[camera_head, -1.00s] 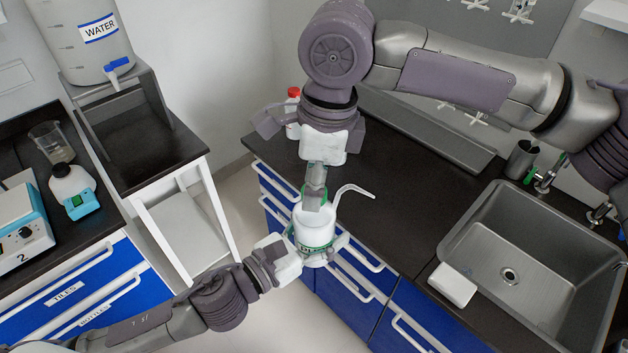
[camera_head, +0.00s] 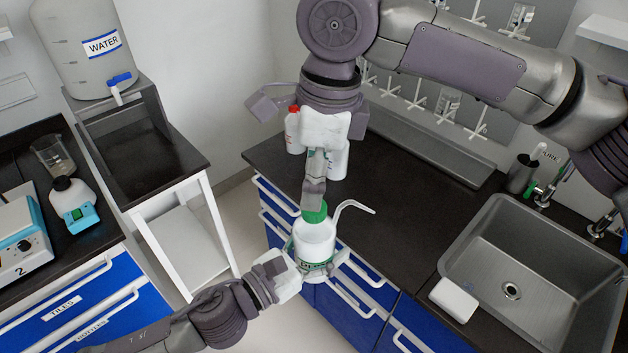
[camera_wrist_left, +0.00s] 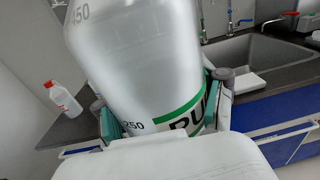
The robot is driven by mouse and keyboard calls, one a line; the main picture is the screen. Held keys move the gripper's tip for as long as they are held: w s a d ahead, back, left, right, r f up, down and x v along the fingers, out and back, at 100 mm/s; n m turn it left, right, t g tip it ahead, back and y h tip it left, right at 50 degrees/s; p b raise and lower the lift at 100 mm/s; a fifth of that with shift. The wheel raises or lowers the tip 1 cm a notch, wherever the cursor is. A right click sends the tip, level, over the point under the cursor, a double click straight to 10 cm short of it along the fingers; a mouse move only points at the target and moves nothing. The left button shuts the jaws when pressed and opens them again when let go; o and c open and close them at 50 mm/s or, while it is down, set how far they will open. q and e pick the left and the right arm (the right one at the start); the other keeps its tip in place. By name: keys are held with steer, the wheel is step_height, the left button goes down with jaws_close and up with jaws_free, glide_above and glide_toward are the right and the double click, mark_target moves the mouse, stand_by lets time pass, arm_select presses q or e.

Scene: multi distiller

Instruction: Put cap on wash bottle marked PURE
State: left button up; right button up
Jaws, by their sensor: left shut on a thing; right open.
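The wash bottle (camera_head: 314,243) is translucent white with a green-edged label. It stands upright in my left gripper (camera_head: 316,267), which is shut around its lower body. In the left wrist view the bottle (camera_wrist_left: 140,60) fills the middle, its label reading "PU", the rest hidden. The green cap (camera_head: 315,212) with a bent white spout (camera_head: 353,205) sits at the bottle's mouth; whether it is fully seated cannot be told. My right gripper (camera_head: 314,196) points down just above the cap, open; its fingertips overlap the cap's top in view.
The dark counter (camera_head: 392,225) behind has free room. A red-capped bottle (camera_head: 293,125) stands behind my right wrist, also in the left wrist view (camera_wrist_left: 62,98). At right are the sink (camera_head: 500,265), a white block (camera_head: 454,299) and a dark cup (camera_head: 521,174).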

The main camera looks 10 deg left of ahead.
steer(key=shift+c, duration=1.4)
steer(key=n, duration=0.7)
steer(key=shift+r, duration=0.2)
steer(key=n, duration=0.4)
steer(key=shift+r+n, duration=0.1)
steer(key=shift+n, duration=0.2)
steer(key=n, duration=0.5)
steer(key=shift+r, duration=0.15)
steer(key=n, duration=0.7)
steer(key=shift+r+h, duration=0.2)
steer(key=shift+h, duration=0.1)
steer(key=n, duration=0.7)
steer(key=shift+r, duration=0.2)
steer(key=n, duration=0.7)
steer(key=shift+r+n, duration=0.15)
steer(key=shift+n, duration=0.15)
steer(key=n, duration=0.7)
steer(key=shift+r+h, duration=0.2)
steer(key=shift+h, duration=0.1)
steer(key=n, duration=0.7)
steer(key=shift+r, duration=0.2)
steer(key=n, duration=0.6)
steer(key=shift+r+n, duration=0.15)
steer(key=shift+n, duration=0.25)
